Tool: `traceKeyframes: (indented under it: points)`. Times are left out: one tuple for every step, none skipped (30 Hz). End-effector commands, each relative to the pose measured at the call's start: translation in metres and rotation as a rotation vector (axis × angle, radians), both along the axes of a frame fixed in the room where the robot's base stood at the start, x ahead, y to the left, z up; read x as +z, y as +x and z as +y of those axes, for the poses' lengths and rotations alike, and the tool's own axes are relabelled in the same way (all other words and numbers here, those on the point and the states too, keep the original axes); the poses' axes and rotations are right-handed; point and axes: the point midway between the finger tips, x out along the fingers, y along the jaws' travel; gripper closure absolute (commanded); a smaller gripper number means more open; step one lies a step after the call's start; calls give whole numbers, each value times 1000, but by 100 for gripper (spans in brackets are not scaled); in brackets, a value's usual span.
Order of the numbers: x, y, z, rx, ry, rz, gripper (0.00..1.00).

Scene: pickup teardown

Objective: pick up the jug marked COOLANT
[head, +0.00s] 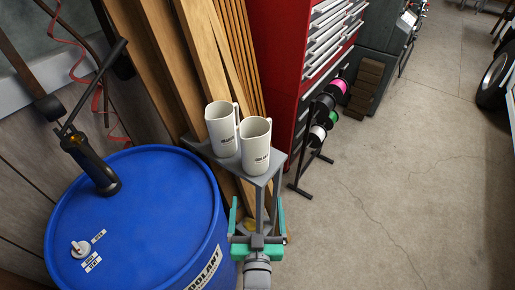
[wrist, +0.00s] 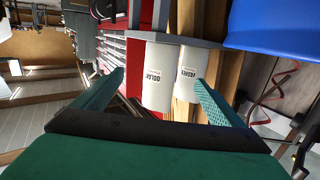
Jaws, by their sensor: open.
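The jug marked COOLANT (head: 255,147) is a white, handled jug standing upright on a small grey stand (head: 264,177). Its label faces me, partly legible. A similar white jug (head: 221,130) stands close on its left with a different label that I cannot read surely. My gripper (head: 257,213) has green fingers and is open and empty, in front of the stand and lower in the picture than the jugs. In the wrist view, which is upside down, the COOLANT jug (wrist: 157,77) appears between the fingers, apart from them, with the other jug (wrist: 187,76) on its right.
A blue drum (head: 140,215) with a hand pump (head: 97,165) stands close on the left. Timber planks (head: 165,65) lean behind the stand. A red tool cabinet (head: 275,75) and a spool rack (head: 318,125) are on the right.

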Motion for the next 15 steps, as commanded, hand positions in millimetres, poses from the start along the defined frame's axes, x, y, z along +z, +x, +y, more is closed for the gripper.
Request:
traceKeyframes:
  points:
    - [16, 17, 0, 3, -2, -20, 8]
    - [23, 25, 0, 5, -4, -25, 8]
    - [32, 35, -1, 6, -6, -31, 8]
    - [39, 42, -1, 8, -7, -36, 8]
    - [47, 49, -2, 9, -9, -42, 8]
    - [56, 57, -2, 10, -11, -48, 8]
    - [62, 63, -3, 10, -13, -51, 8]
    - [69, 68, -3, 11, -15, -56, 8]
    - [76, 74, -4, 11, -17, -59, 8]
    - [80, 78, -4, 12, -19, -62, 8]
    - [85, 81, -4, 12, -20, -64, 8]
    - [90, 84, -5, 13, -22, -66, 8]
    - [93, 87, -5, 13, -23, -68, 8]
    - [95, 88, -5, 14, -23, -68, 8]
    - [97, 91, -5, 14, -24, -69, 8]
